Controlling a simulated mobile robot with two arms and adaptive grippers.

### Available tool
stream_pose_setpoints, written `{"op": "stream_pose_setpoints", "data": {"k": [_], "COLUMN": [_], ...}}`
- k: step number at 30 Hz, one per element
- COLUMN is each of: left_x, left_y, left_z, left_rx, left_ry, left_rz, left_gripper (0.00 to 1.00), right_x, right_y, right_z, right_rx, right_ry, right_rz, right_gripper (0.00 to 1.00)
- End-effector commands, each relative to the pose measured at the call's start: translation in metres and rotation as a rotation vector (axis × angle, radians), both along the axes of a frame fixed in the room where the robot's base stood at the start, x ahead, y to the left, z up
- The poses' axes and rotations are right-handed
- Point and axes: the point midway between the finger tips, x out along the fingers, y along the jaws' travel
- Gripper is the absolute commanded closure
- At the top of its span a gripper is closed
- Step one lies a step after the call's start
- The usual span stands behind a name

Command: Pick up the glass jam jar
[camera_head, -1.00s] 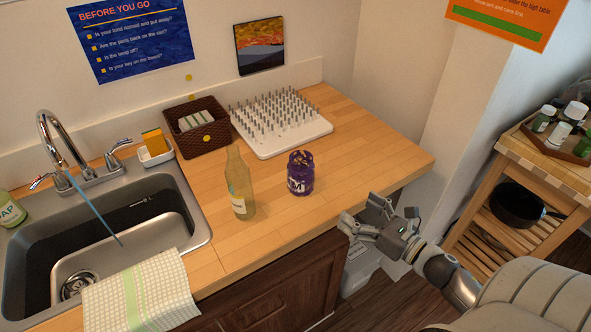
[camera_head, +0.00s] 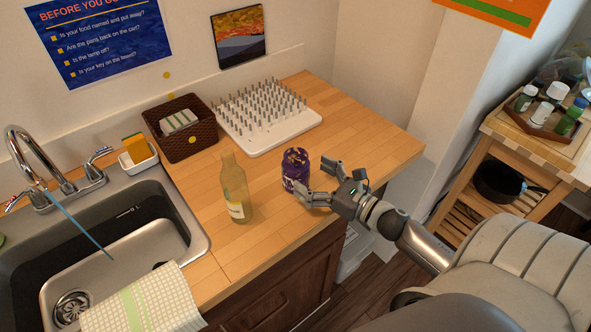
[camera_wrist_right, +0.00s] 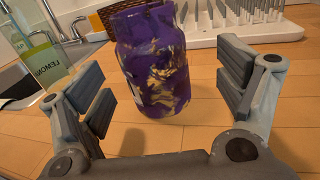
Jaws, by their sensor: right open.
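A purple jar with pale yellow marbling (camera_head: 295,170) stands upright on the wooden counter, right of a bottle; it is the only jar on this counter. My right gripper (camera_head: 318,180) is open just right of the jar, low over the counter's front edge. My left gripper is not in view.
A bottle (camera_head: 235,188) with a lemon label stands close left of the jar. Behind are a white pegged drying rack (camera_head: 270,142) and a brown wicker basket (camera_head: 189,149). The sink (camera_head: 190,236) is at left. Bare counter (camera_head: 365,128) lies to the right.

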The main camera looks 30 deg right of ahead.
Motion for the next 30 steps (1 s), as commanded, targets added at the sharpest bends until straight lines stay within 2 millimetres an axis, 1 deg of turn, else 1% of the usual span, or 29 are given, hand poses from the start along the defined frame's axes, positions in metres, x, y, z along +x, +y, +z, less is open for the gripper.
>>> {"op": "stream_pose_setpoints", "data": {"k": [3,7,13,22,23,30], "left_x": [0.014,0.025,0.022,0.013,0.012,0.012], "left_y": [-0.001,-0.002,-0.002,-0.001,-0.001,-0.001], "left_z": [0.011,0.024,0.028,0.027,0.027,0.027], "left_rx": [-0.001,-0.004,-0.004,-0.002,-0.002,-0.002], "left_ry": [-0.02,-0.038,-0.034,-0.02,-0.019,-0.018], "left_rz": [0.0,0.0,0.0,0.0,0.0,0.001], "left_gripper": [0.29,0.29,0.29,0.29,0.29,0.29], "right_x": [0.01,0.026,0.043,0.046,0.046,0.045], "right_y": [0.006,0.016,0.021,0.022,0.022,0.022], "right_z": [0.005,0.008,0.004,0.002,0.002,0.002], "right_rx": [0.003,0.003,0.002,0.001,0.001,0.001], "right_ry": [-0.001,-0.001,0.0,0.001,0.001,0.001], "right_rz": [0.0,0.0,-0.001,0.0,0.0,0.0], "right_gripper": [0.11,0.11,0.11,0.11,0.14,0.45]}}
